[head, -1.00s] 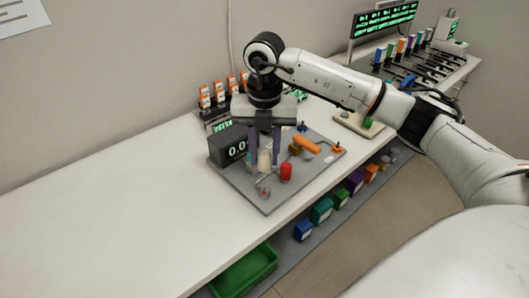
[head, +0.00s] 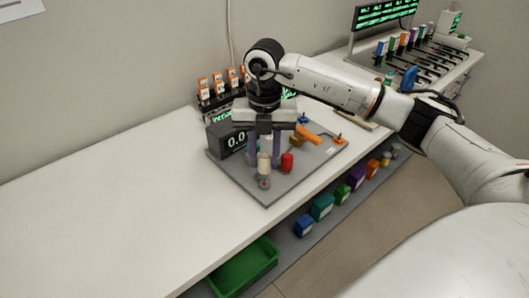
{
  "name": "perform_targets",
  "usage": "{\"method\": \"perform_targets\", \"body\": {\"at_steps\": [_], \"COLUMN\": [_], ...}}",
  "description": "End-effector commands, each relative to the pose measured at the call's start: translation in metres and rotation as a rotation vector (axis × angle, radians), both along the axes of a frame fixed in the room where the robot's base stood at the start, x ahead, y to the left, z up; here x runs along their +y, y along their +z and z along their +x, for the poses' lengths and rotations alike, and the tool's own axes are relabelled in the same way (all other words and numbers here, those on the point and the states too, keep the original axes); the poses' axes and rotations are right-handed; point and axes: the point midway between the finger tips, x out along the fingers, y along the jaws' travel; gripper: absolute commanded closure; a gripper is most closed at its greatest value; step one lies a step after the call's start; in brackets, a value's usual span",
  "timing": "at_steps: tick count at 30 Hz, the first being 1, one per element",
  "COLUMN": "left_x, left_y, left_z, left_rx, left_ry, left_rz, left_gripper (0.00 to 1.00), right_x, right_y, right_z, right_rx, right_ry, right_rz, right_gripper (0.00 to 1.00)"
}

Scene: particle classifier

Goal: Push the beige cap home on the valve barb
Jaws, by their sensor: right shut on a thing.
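My right gripper (head: 265,154) points straight down over the grey board, its two purple fingers on either side of the beige cap (head: 264,164). It is shut on the cap and holds it upright. The valve barb (head: 264,183) is low at the board's front corner, just below the cap in the picture. I cannot tell whether the cap touches the barb. A red cap-like piece (head: 287,162) stands just right of the beige cap. The orange valve handle (head: 308,134) lies behind to the right. My left gripper is out of view.
The grey board (head: 313,168) sits on the white bench, with a dark display box (head: 230,138) at its left. A rack of orange-topped items (head: 217,85) stands behind. The bench's left part is clear. A green tray (head: 243,268) is below the front edge.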

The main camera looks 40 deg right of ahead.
Motion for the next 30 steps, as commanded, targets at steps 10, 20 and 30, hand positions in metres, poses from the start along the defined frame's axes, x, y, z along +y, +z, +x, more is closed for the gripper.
{"method": "perform_targets", "body": {"at_steps": [10,20,30], "left_x": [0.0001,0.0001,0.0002], "left_y": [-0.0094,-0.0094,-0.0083], "left_z": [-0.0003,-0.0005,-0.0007], "left_rx": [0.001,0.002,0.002], "left_ry": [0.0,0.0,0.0], "left_rz": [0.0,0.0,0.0], "left_gripper": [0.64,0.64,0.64], "right_x": [-0.0004,-0.0003,-0.0003], "right_y": [-0.0139,-0.0134,-0.0135], "right_z": [0.0,0.0001,0.0], "right_rx": [-0.001,0.0,0.0], "right_ry": [0.0,-0.001,-0.001], "right_rz": [-0.001,0.0,0.0], "right_gripper": [0.93,0.93,0.93]}}
